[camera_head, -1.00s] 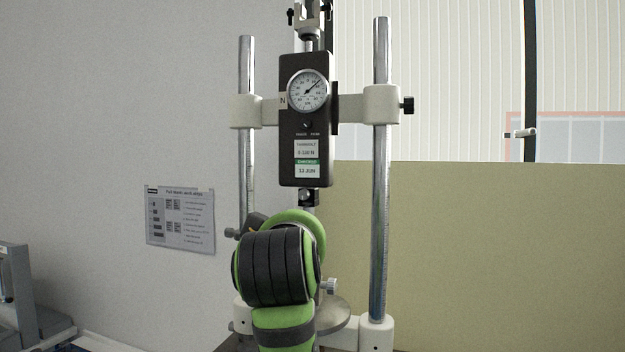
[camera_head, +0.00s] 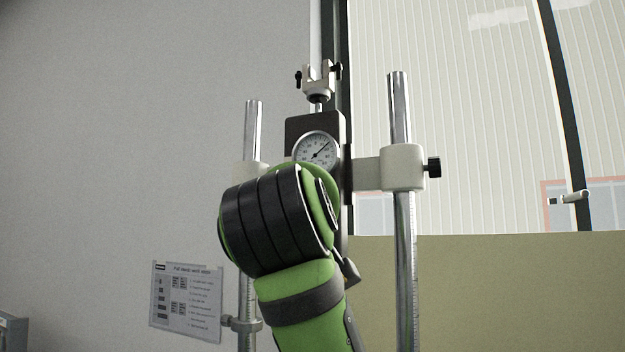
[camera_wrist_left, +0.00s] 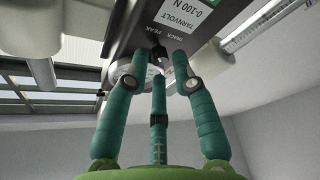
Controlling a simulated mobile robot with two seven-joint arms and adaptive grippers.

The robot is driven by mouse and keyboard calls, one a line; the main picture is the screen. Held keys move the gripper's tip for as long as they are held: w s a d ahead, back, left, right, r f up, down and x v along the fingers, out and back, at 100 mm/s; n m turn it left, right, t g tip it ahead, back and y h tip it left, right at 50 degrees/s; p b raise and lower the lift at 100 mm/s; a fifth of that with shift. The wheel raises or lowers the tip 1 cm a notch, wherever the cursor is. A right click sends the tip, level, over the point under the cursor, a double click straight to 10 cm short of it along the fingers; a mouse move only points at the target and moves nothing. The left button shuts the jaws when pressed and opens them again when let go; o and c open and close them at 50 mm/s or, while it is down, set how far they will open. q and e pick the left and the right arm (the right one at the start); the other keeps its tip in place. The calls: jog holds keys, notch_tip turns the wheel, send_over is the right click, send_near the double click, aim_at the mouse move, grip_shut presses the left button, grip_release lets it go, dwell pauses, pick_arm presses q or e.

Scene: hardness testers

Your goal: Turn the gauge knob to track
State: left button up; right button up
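The black force gauge (camera_head: 298,127) hangs between two chrome posts, with its round white dial (camera_head: 317,147) partly showing above my green and black left arm. The lower gauge face, with the knob, is hidden behind my arm in the head view. In the left wrist view, the small dark gauge knob (camera_wrist_left: 157,57) lies near the TRACK and PEAK lettering. The teal fingers of my left gripper (camera_wrist_left: 160,60) are spread around it, tips close to the gauge face. Contact with the knob cannot be told. My right gripper is not in view.
The right chrome post (camera_head: 399,110) carries a white clamp (camera_head: 402,167) with a black knob. The left post (camera_head: 253,130) stands close beside my arm. A clevis (camera_head: 318,77) sits above the gauge.

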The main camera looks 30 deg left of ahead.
pick_arm(q)
jog(key=shift+w+a, duration=0.2)
jog(key=shift+w, duration=0.4)
jog(key=shift+s, duration=0.1)
grip_shut()
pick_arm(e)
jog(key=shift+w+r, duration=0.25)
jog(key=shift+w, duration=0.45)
